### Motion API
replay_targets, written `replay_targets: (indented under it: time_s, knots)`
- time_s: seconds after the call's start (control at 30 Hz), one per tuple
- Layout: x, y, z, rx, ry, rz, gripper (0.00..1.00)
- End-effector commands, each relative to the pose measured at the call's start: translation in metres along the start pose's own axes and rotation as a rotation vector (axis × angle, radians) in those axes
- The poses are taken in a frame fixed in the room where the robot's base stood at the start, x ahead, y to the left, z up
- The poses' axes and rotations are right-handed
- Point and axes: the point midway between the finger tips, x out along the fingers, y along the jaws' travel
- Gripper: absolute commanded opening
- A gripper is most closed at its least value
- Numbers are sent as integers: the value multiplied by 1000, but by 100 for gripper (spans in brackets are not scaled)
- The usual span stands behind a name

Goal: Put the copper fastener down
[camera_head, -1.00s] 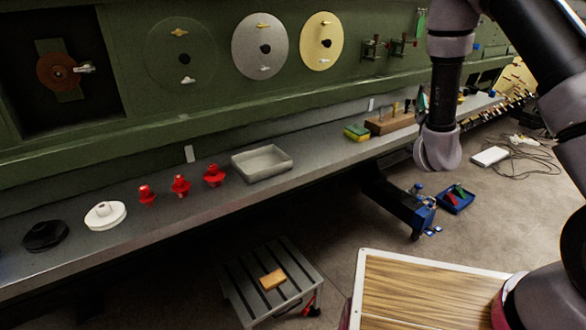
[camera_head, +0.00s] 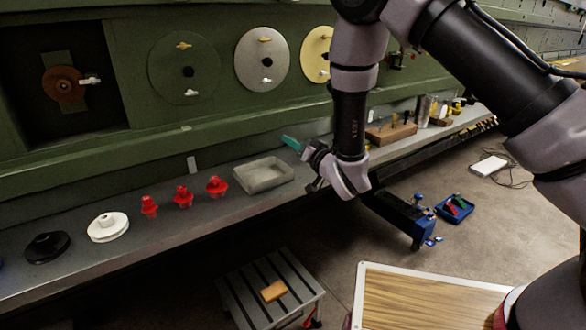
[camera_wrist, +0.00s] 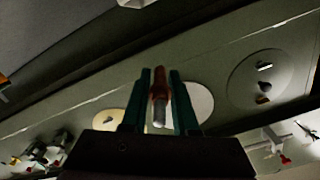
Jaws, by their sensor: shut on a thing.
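The copper fastener (camera_wrist: 159,92), reddish with a pale metal tip, is upright in the wrist view between the two teal fingers of my gripper (camera_wrist: 160,100). The fingers are shut on it. In the head view my gripper (camera_head: 291,143) points left, above the bench and just above the back right of the shallow grey tray (camera_head: 264,187). The fastener cannot be made out in the head view. The tray looks empty.
The grey bench (camera_head: 200,222) also carries three red parts (camera_head: 183,197), a white disc (camera_head: 108,228) and a black disc (camera_head: 46,247) left of the tray. A wooden block (camera_head: 391,133) with pegs stands to the right. The green panel (camera_head: 230,120) rises behind.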

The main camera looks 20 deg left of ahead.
Motion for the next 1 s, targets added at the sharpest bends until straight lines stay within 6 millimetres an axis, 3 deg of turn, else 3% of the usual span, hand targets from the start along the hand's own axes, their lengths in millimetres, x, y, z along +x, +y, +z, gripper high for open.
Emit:
replay_targets:
  time_s: [0.5, 0.97, 1.0]
  knots:
    - [0, 32, 55, -1, 1, 0, 0]
    - [0, 36, 60, 1, 2, 2, 0]
    - [0, 35, 61, 1, 2, 1, 35]
